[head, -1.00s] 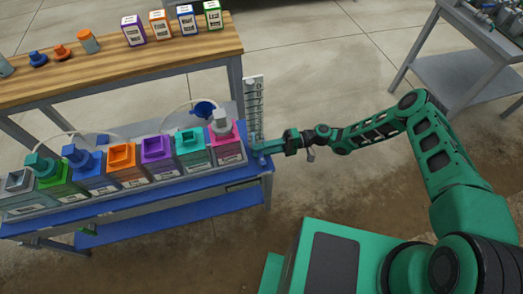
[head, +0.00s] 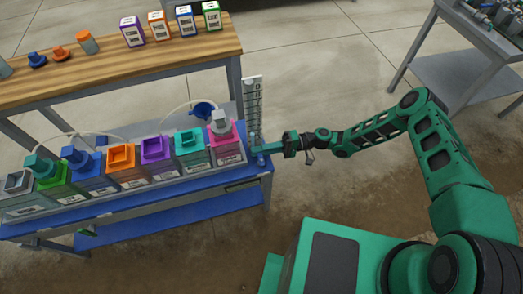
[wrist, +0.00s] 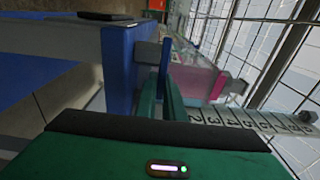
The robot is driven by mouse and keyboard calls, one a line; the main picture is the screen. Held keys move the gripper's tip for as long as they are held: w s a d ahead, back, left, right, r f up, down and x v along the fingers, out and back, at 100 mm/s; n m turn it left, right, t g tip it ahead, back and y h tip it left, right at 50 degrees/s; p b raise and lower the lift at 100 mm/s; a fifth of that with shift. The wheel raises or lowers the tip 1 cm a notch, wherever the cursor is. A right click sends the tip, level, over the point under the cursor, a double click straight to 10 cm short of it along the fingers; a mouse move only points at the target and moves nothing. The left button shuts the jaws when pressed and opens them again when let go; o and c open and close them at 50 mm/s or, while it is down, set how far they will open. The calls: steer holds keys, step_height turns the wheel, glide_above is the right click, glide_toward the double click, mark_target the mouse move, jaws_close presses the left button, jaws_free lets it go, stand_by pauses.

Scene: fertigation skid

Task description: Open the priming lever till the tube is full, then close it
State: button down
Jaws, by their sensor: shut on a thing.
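The priming lever (wrist: 166,62) is a narrow blue bar in the wrist view. My gripper (wrist: 162,92) is shut on it, with one green finger on each side. In the head view my gripper (head: 265,149) is at the right end of the blue bench, at the foot of the tube. The tube stands upright by a white scale board (head: 252,100) with dark marks. The numbered scale (wrist: 255,121) lies sideways in the wrist view. The liquid level is too small to read, and the fingers partly hide the lever.
Several coloured containers, including a pink one (head: 226,148) beside the tube, stand in a row on the blue bench (head: 215,183). A wooden table (head: 110,72) with bottles and caps is behind. Open floor (head: 330,75) lies to the right.

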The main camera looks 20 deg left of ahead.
mark_target(269, 159)
steer(key=m+t, duration=0.2)
steer(key=d+m+t+y, duration=0.1)
steer(key=m+t, duration=0.1)
steer(key=t, duration=0.1)
steer(key=d+m+t+y, duration=0.1)
steer(key=t, duration=0.2)
steer(key=shift+w+f+m, duration=0.15)
steer(key=shift+m, duration=0.25)
steer(key=m+t, duration=0.2)
steer(key=t, duration=0.1)
steer(key=d+m+t+h, duration=0.1)
steer(key=m+t, duration=0.1)
steer(key=t, duration=0.1)
steer(key=m+t+h, duration=0.1)
steer(key=m+t, duration=0.1)
steer(key=t, duration=0.1)
steer(key=shift+s+d+t, duration=0.3)
steer(key=shift+d, duration=0.1)
steer(key=shift+d+h, duration=0.1)
steer(key=shift+h, duration=0.3)
steer(key=c, duration=1.9)
jaws_free()
steer(key=shift+t, duration=0.3)
steer(key=shift+o, duration=0.2)
